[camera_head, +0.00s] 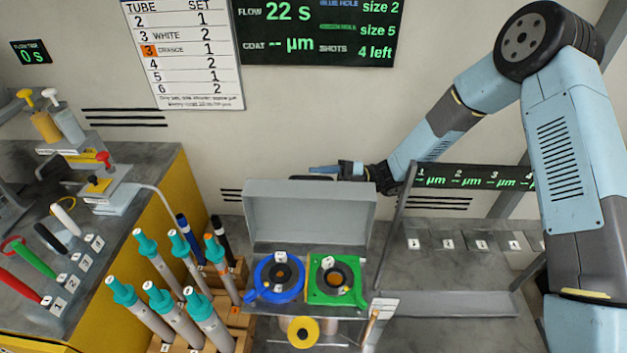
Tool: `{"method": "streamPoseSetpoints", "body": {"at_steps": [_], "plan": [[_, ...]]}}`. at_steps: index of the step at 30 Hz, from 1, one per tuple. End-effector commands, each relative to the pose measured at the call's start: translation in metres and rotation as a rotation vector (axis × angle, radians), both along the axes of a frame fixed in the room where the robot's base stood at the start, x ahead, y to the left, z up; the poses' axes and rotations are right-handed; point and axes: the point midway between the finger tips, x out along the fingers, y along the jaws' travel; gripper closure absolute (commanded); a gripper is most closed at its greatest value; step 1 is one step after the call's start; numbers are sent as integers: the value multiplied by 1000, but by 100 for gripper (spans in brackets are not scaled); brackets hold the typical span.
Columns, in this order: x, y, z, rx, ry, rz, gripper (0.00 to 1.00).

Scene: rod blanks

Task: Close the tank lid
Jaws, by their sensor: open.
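A grey lid (308,215) stands raised at the back of a small station, its wide inner face turned toward me. In front of it are a blue round fixture (262,288) and a green square fixture (318,292), each with a dark round centre; both are uncovered. My gripper (315,171) is just above and behind the lid's top edge, right of its middle, with its fingers pointing left. It is open, and I see nothing between its fingers. Whether it touches the lid is hard to tell.
Several grey tubes with teal caps (158,296) stand in wooden blocks left of the station. A grey post (394,235) and a rack with numbered plates (480,240) are on the right. A yellow-sided bench (150,235) with coloured handles is at left. Wall boards hang behind.

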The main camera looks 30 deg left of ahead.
Motion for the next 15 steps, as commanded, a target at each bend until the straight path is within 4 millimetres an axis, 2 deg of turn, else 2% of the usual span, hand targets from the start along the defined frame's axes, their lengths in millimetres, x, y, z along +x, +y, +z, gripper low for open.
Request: {"method": "streamPoseSetpoints", "body": {"at_steps": [15], "plan": [[67,-65,-21,0,0,-1,58]]}}
